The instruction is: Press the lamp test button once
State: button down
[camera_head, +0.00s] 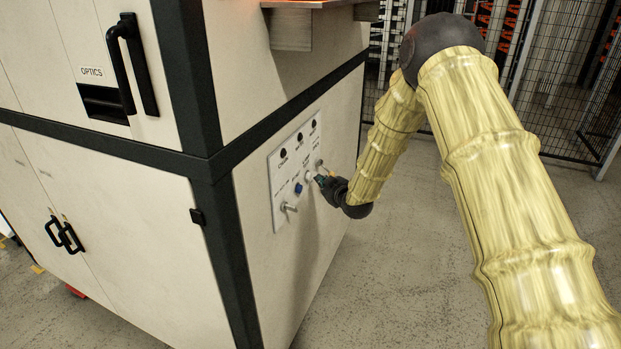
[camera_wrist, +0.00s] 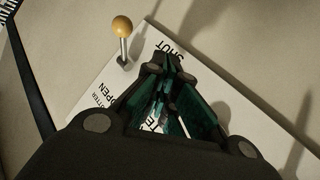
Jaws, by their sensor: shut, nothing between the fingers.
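A white control panel (camera_head: 281,170) is on the side of the cream cabinet, with small labels too blurred to read in the head view. A blue button (camera_head: 298,188) and a pale round control (camera_head: 308,175) show on it, left of my gripper. My gripper (camera_head: 319,179) is shut and empty, its tips close to the panel's right part; I cannot tell whether they touch. In the wrist view the fingertips (camera_wrist: 168,62) meet over the panel (camera_wrist: 92,92), beside the word SHUT. Letters starting "TE" show between the fingers. I cannot identify the lamp test button for certain; the fingers hide part of the panel.
A ball-topped lever (camera_wrist: 122,27) stands out from the panel beside the fingers, near the labels OPEN and SHUT. A metal knob (camera_head: 289,207) sticks out at the panel's lower left. A metal ledge (camera_head: 290,28) juts out above. Floor right of the cabinet is open, with mesh fencing behind.

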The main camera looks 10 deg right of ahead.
jog(key=shift+d, duration=0.15)
jog(key=s+d, duration=0.1)
jog(key=d, duration=0.1)
jog(key=s+d, duration=0.1)
jog(key=s, duration=0.1)
jog(key=shift+d, duration=0.4)
dwell(0.5)
jog(key=s+a+f+m+g+h, duration=0.15)
jog(key=s+f+g, duration=0.25)
jog(key=s+f, duration=1)
jog(key=s+a+f+m+g, duration=0.35)
jog(key=s+f, duration=0.75)
jog(key=s, duration=0.4)
jog(key=s+f+m+g, duration=0.1)
jog(key=s+f+g, duration=0.1)
jog(key=s, duration=1.4)
jog(key=s+f+m+g+h, duration=0.1)
jog(key=s+g, duration=0.4)
jog(key=s, duration=1.1)
jog(key=shift+s+a+f+m, duration=0.3)
jog(key=shift+a+f+m, duration=0.25)
jog(key=shift+f, duration=0.35)
jog(key=shift+d, duration=0.1)
